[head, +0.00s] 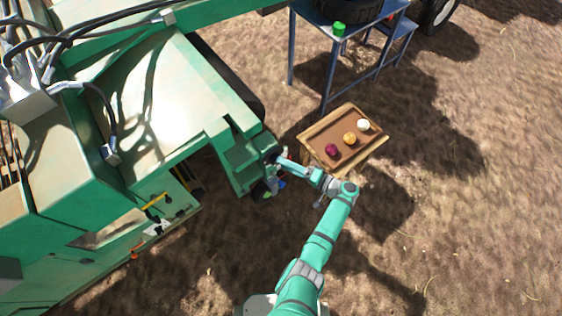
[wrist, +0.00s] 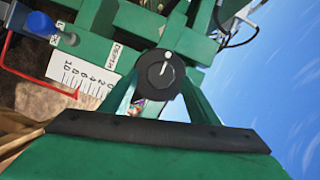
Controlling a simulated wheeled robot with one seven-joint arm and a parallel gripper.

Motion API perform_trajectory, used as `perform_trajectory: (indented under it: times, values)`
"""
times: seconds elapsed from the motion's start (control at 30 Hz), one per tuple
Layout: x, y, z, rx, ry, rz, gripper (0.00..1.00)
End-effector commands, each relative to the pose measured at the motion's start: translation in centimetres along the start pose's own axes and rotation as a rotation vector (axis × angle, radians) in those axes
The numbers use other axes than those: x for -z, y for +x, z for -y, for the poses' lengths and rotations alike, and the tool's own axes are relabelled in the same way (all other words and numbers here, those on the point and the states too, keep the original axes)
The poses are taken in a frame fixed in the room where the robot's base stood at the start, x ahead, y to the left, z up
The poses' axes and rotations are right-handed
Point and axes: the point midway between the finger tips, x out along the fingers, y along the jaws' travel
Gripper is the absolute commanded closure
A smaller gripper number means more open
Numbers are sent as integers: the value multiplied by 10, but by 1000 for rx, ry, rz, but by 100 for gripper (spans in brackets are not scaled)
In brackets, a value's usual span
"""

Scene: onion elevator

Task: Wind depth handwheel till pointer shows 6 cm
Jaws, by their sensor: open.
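In the wrist view a round black knob-like wheel (wrist: 160,69) with a grey hub and a white mark faces me on green brackets. I take it for the handwheel. Left of it is a white scale (wrist: 82,77) numbered 0 to 10 beside a DEPTH label. A red pointer (wrist: 73,94) has its tip at the scale's lower edge, around its middle; the exact reading is unclear. My gripper (head: 279,160) is open at the green machine's near corner in the head view. Its fingertips are small there, and contact with the wheel cannot be told.
The large green machine (head: 150,90) fills the left. A blue metal table (head: 305,12) stands behind. A blue knob (wrist: 40,25) is near the scale. Open soil lies right.

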Motion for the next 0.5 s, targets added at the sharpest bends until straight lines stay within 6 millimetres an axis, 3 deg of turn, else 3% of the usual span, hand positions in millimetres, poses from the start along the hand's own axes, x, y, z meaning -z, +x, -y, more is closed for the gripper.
perform_trajectory:
  times: [0.2, 0.5]
  values:
    - [2, -43, 0, -1, -1, -5, 45]
    - [1, -75, 0, 0, -1, -1, 45]
